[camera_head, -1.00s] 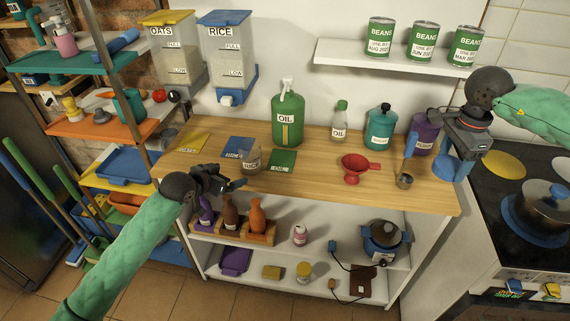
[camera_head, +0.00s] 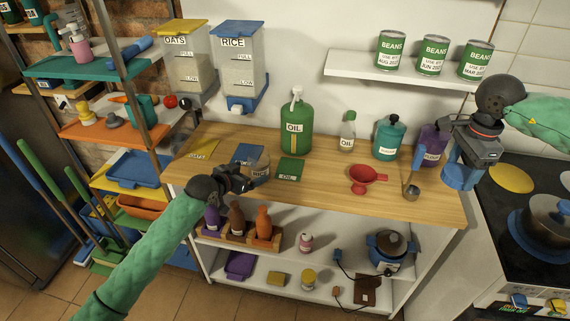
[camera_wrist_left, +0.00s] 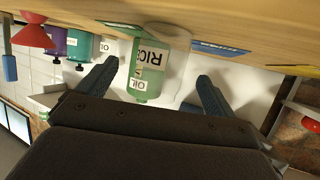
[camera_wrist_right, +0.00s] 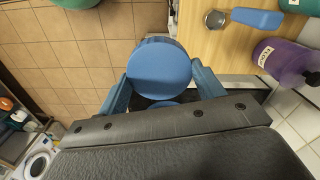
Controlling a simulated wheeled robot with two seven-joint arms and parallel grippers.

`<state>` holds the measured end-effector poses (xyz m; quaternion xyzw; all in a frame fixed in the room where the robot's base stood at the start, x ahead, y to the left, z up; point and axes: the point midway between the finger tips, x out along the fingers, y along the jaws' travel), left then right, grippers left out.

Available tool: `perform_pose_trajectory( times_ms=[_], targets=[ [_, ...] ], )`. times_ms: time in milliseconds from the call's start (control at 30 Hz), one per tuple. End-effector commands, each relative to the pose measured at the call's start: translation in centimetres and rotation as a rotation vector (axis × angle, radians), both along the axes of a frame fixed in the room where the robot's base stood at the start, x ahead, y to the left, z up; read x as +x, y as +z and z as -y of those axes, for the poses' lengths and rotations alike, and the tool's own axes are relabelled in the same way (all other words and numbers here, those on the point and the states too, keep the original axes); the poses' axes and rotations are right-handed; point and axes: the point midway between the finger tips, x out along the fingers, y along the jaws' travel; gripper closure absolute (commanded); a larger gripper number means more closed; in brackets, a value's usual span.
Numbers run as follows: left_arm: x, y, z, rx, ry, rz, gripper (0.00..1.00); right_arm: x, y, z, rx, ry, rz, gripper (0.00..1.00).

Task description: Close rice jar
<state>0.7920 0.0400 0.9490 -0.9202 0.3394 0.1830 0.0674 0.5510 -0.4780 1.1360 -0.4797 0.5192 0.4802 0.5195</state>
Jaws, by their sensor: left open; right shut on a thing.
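The rice jar (camera_head: 261,164) is a clear, open-topped container with a RICE label, standing on the wooden counter. My left gripper (camera_head: 250,181) is open, low in front of the jar. In the left wrist view the jar (camera_wrist_left: 178,50) shows ahead, between the two spread fingers; I cannot tell if they touch it. My right gripper (camera_head: 466,160) is shut on a round blue lid (camera_head: 461,178), above the counter's right end and well away from the jar. The lid (camera_wrist_right: 160,68) fills the space between the fingers in the right wrist view.
A green oil jug (camera_head: 296,128) stands behind the jar. Blue and green OIL mats (camera_head: 290,169) lie beside it. A red funnel (camera_head: 366,180), a blue-handled scoop (camera_head: 413,185) and a purple jar (camera_head: 433,143) stand toward the right. The stove (camera_head: 520,190) is at far right.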

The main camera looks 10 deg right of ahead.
Motion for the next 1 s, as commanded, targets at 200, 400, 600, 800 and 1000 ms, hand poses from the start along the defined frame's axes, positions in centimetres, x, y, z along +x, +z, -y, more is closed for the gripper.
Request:
perform_pose_trajectory(
  times_ms=[200, 400, 600, 800, 1000],
  targets=[
    [1.3, -0.6, 1.1, 0.000, 0.001, 0.000, 0.08, 0.0, 0.8, 0.0, 0.000, 0.000, 0.000, 0.54],
    [1.4, -0.8, 1.1, 0.000, 0.001, 0.000, 0.08, 0.0, 0.8, 0.0, 0.000, 0.000, 0.000, 0.54],
    [1.7, -0.7, 1.3, 0.001, 0.001, -0.001, 0.08, 0.0, 1.2, 0.0, 0.000, 0.000, 0.000, 0.54],
    [3.5, -1.2, 2.5, 0.001, 0.001, -0.002, 0.08, 0.0, 3.1, 0.0, 0.000, 0.000, 0.000, 0.54],
    [5.0, -2.3, 3.8, 0.001, 0.001, -0.002, 0.08, 0.0, 3.9, 0.0, 0.000, 0.000, 0.000, 0.54]
  ],
)
